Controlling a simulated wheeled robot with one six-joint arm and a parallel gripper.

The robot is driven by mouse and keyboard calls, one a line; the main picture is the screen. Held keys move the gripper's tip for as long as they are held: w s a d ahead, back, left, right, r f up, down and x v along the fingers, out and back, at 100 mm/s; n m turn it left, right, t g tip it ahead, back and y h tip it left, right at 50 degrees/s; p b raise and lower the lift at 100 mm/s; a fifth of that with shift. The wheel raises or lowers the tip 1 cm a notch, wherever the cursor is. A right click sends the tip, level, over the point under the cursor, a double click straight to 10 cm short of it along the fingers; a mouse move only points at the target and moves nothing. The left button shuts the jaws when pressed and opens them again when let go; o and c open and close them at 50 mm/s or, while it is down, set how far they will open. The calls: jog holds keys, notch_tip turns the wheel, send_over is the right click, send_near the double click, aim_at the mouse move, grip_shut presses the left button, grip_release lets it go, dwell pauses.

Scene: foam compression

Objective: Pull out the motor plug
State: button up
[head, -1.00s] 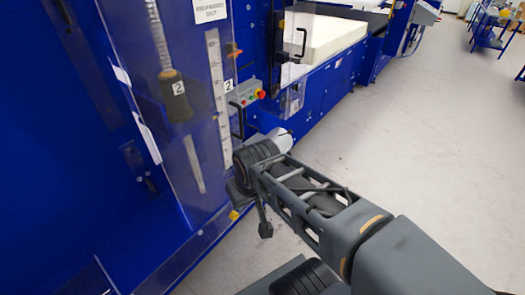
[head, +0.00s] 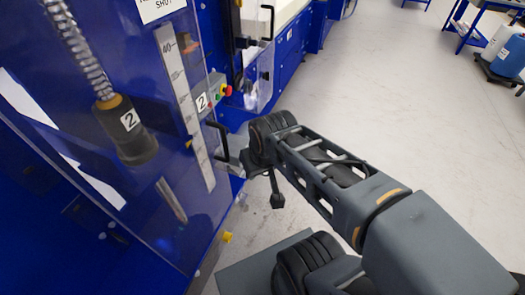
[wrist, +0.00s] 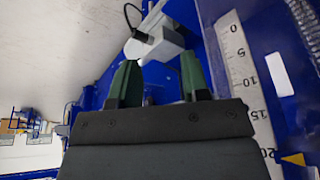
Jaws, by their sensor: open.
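In the wrist view, a light grey motor-like housing (wrist: 157,42) sits ahead of my gripper, near the top of the picture. A black cable loops up from a small dark plug (wrist: 140,35) on its left side. My gripper (wrist: 161,76) has two green fingers, spread apart and empty, pointing towards the housing with its body just beyond the tips. I cannot tell the exact gap. In the head view my arm's end hides the housing and plug.
A clear-doored blue machine (head: 100,190) fills the left, with a black handle (head: 218,138) and a ruler strip (head: 185,105). The ruler (wrist: 240,75) is close beside my gripper in the wrist view. Open grey floor (head: 400,100) lies right.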

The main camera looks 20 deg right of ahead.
jog(key=shift+s+a, duration=0.1)
jog(key=shift+o, duration=0.2)
jog(key=shift+o, duration=0.8)
jog(key=shift+f, duration=0.25)
jog(key=shift+o, duration=1)
notch_tip(320, 180, down, 9)
jog(key=w+m+g+y+b, duration=0.1)
jog(key=m+g+y+b, duration=0.1)
jog(key=m+b, duration=0.3)
jog(key=shift+w+a+m+g+y+b, duration=0.35)
jog(key=shift+y+b, duration=0.35)
jog(key=shift+b, duration=0.25)
jog(key=w+d+f+m+t+y+b, duration=0.45)
jog(key=w+f+m+y+b, duration=0.55)
jog(key=f+m, duration=0.25)
jog(key=w+d+f+m+t+b, duration=0.2)
jog(key=d+m+t, duration=0.2)
jog(key=d, duration=0.2)
jog(key=w+d+f+m+t+h+b, duration=0.1)
jog(key=w+d+f+m+t+b, duration=0.1)
jog(key=d+m, duration=0.3)
jog(key=shift+w+d+t+b, duration=0.45)
jog(key=shift+w+t, duration=0.2)
jog(key=shift+t, duration=0.25)
jog(key=shift+f, duration=0.1)
